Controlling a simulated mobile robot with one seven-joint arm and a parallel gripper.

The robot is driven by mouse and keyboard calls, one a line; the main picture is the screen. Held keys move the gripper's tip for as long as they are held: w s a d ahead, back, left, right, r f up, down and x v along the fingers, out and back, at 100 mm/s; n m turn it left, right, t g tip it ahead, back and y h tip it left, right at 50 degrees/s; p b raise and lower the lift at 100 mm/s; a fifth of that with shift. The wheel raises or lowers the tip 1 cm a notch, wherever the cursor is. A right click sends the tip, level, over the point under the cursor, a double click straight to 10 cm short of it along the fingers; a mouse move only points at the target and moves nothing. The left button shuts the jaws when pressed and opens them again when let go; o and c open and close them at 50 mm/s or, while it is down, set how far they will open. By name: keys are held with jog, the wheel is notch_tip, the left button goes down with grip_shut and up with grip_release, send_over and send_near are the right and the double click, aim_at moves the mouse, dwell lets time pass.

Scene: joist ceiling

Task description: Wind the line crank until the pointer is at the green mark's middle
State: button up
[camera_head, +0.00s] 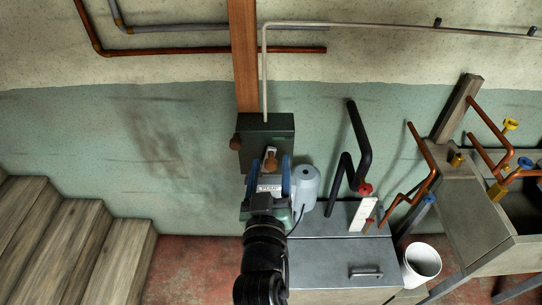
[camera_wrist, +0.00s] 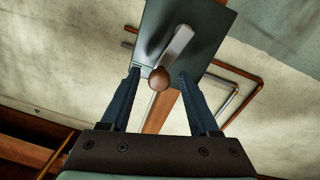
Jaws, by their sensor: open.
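A dark green box (camera_head: 264,128) is fixed to the wall below a wooden post. On its face is the crank, a pale grey arm (camera_wrist: 176,45) with a round brown knob (camera_wrist: 159,78). In the head view the knob (camera_head: 270,164) is at the lower part of the box. My gripper (camera_head: 270,160) is open, its two blue fingers on either side of the knob. In the wrist view the gripper (camera_wrist: 159,74) has gaps visible beside the knob, and the left fingertip is close to the box's edge. I cannot make out a pointer or green mark.
A grey cabinet (camera_head: 335,262), a pale cylinder (camera_head: 305,186) and a black bent pipe (camera_head: 361,150) stand to the right. Wooden steps (camera_head: 85,245) are at left, a white bucket (camera_head: 421,262) at lower right.

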jog(key=shift+w, duration=0.7)
jog(key=shift+c, duration=0.4)
grip_shut()
